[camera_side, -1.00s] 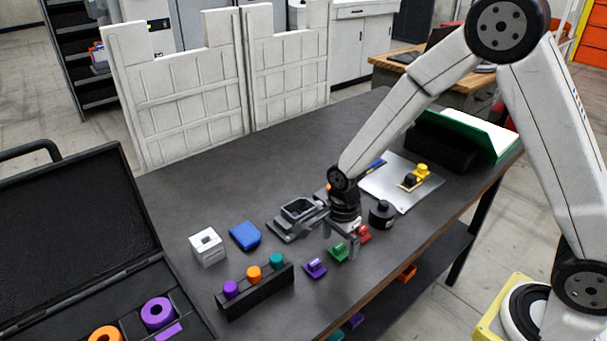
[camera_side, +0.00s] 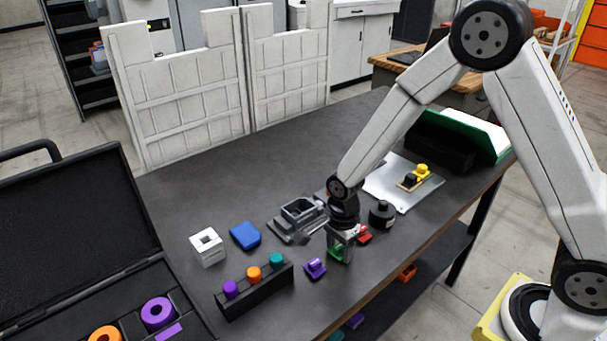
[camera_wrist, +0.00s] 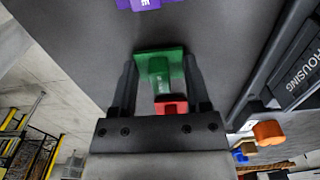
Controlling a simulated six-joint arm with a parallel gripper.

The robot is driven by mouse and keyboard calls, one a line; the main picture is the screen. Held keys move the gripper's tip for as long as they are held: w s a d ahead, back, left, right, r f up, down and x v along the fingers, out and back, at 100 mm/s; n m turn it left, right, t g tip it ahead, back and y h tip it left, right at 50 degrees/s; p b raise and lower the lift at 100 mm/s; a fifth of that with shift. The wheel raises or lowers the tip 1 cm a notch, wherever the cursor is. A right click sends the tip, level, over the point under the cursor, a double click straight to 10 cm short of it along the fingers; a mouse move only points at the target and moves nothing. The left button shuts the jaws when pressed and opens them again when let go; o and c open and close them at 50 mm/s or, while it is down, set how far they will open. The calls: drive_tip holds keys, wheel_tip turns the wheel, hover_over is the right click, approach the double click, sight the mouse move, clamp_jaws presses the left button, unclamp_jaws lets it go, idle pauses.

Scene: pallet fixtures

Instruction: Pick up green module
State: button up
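The green module (camera_side: 336,252) stands on the dark table between the purple and red modules, partly hidden by my gripper in the side view. My gripper (camera_side: 340,256) is low, pointing down, with its fingers around it. In the wrist view the green module (camera_wrist: 159,70) lies between the two fingertips of my gripper (camera_wrist: 159,62). One finger is on each side, with a thin gap visible, so the gripper looks open. Whether either finger touches the module is hard to tell.
A purple module (camera_side: 315,268) and a red module (camera_side: 363,236) stand close on either side. A grey housing fixture (camera_side: 284,232), a black round part (camera_side: 382,213) and a black rack (camera_side: 262,293) with coloured pegs are nearby. The table's front edge is close.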

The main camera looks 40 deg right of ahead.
clamp_jaws()
drive_tip(key=shift+r, duration=0.15)
drive_tip(key=shift+r, duration=0.75)
drive_tip(key=s+d+r, duration=0.1)
drive_tip(key=s+r, duration=1)
drive_tip(key=s, duration=0.3)
drive_tip(key=shift+d, duration=0.25)
drive_tip(key=shift+r, duration=0.1)
drive_tip(key=shift+w, duration=0.15)
